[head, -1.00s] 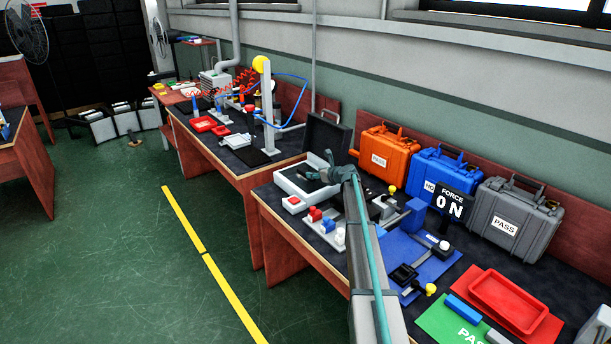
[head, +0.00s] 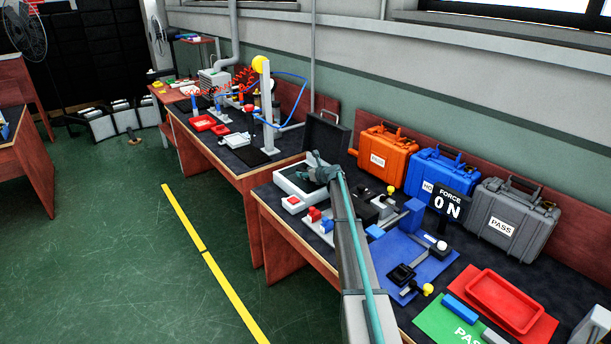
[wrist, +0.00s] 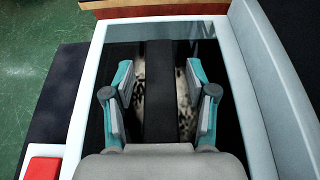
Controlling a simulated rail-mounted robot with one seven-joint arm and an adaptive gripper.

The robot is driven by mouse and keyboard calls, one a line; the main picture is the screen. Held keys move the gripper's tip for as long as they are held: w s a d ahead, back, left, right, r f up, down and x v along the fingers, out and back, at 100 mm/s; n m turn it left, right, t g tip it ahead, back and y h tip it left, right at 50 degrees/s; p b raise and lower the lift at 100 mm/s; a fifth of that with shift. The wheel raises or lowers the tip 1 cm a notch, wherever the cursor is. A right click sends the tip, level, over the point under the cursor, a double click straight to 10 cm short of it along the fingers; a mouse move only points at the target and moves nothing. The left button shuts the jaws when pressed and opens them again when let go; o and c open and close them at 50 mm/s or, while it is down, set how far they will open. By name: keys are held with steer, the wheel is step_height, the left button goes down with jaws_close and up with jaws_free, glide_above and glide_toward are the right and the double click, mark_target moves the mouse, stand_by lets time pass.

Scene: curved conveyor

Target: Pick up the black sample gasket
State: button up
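My gripper (head: 318,172) is over a white-rimmed tray (head: 283,184) on the near bench. In the wrist view, my gripper (wrist: 160,98) is open, with one teal-and-grey finger on each side of a flat black strip (wrist: 160,85). The strip may be the black sample gasket, but its full shape is unclear. Gaps show between the strip and both fingers, and a speckled surface shows on both sides of it. The gripper body hides the strip's near end. The tray's pale rim (wrist: 87,100) also shows in the wrist view. In the head view, my arm hides part of the tray.
An open black lid (head: 327,134) stands behind the tray. A red-topped white block (head: 293,203) sits by its front edge. Orange (head: 384,155), blue (head: 436,176) and grey (head: 512,218) cases line the wall. A display (head: 452,203) reads "FORCE 0 N".

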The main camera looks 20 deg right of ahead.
jaws_close()
steer(key=shift+r, duration=0.15)
